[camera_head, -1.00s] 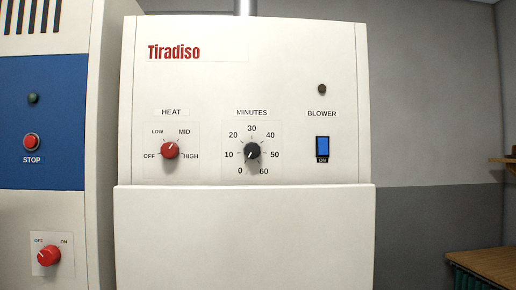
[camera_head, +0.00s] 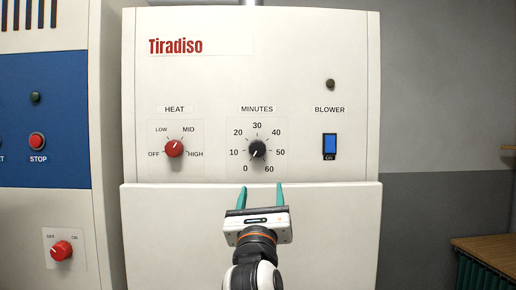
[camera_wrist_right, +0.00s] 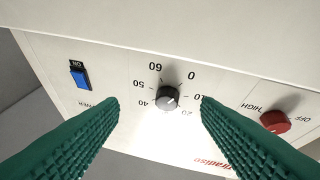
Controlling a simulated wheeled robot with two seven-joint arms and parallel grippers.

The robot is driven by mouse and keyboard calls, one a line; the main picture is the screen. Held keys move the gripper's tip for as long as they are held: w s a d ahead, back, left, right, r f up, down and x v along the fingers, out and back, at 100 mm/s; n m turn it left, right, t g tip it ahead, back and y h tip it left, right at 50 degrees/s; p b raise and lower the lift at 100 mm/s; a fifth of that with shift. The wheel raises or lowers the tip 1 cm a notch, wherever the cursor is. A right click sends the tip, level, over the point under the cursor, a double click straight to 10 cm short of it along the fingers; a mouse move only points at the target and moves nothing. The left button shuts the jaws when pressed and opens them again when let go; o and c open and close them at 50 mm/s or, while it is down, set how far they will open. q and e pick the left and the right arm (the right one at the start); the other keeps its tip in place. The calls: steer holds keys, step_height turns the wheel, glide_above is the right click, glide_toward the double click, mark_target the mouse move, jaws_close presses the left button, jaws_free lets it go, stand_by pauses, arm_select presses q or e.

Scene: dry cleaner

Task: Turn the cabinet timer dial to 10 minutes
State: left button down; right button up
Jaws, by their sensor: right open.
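The black MINUTES timer dial (camera_head: 257,149) is on the white Tiradiso cabinet (camera_head: 225,75), inside a ring of numbers from 0 to 60. Its pale mark seems to point to the lower left, near 0; the exact setting is hard to read. My right gripper (camera_head: 261,190) is open and empty, with green fingers pointing up, below the dial in the head view. In the right wrist view, which is upside down, the dial (camera_wrist_right: 168,99) appears between the spread fingertips, apart from both. My left gripper is not in view.
The red HEAT knob (camera_head: 174,148) is left of the dial, and the blue BLOWER switch (camera_head: 329,146) is right of it. A lower white panel (camera_head: 170,235) stands below the controls. Another machine with a red STOP button (camera_head: 37,141) is at the left.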

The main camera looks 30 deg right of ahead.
mark_target(257, 151)
steer(key=w+d+r+p, duration=0.1)
steer(key=w+r, duration=0.1)
steer(key=w+d+r+y+p, duration=0.1)
steer(key=w+r, duration=0.1)
steer(key=r, duration=0.1)
steer(key=w+d+r+y+p, duration=0.1)
steer(key=w+d+r+p, duration=0.1)
steer(key=w, duration=0.1)
steer(key=shift+r+t, duration=0.2)
steer(key=shift+t, duration=0.2)
steer(key=shift+w+d+r+y, duration=0.15)
steer(key=shift+w+d+y, duration=0.15)
steer(key=shift+w, duration=0.15)
steer(key=c, duration=1)
steer(key=shift+a+m, duration=0.1)
steer(key=shift+m, duration=0.3)
